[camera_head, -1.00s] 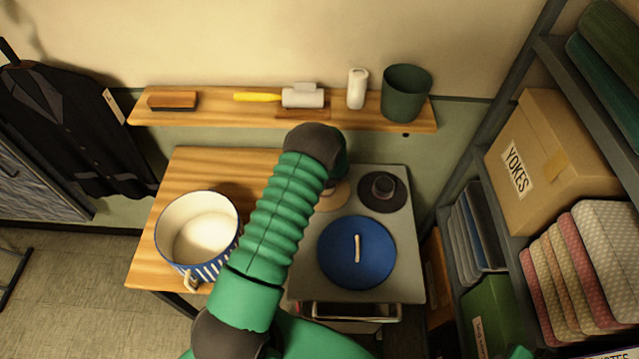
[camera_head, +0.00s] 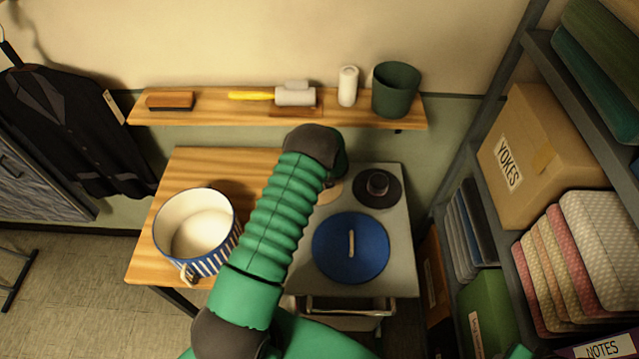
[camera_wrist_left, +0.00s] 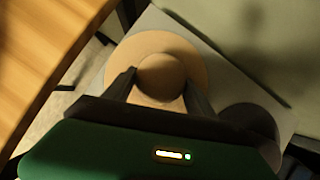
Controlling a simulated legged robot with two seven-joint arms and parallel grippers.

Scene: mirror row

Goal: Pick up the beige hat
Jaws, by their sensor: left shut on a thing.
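The beige hat (camera_wrist_left: 150,42) lies on the grey top in the left wrist view, with a round crown and a wide flat brim. The two fingers of my left gripper (camera_wrist_left: 158,78) are on either side of the crown, closed on it. In the head view only a sliver of the hat (camera_head: 329,198) shows beside my green arm, which hides the rest. In that view the left gripper's fingers are hidden behind the dark wrist. My right gripper is not in view.
A blue round lid (camera_head: 351,247) lies in front on the grey top (camera_head: 401,270). A striped pot (camera_head: 212,262) stands left on the wooden table. A wall shelf (camera_head: 225,115) runs behind; a rack stands right.

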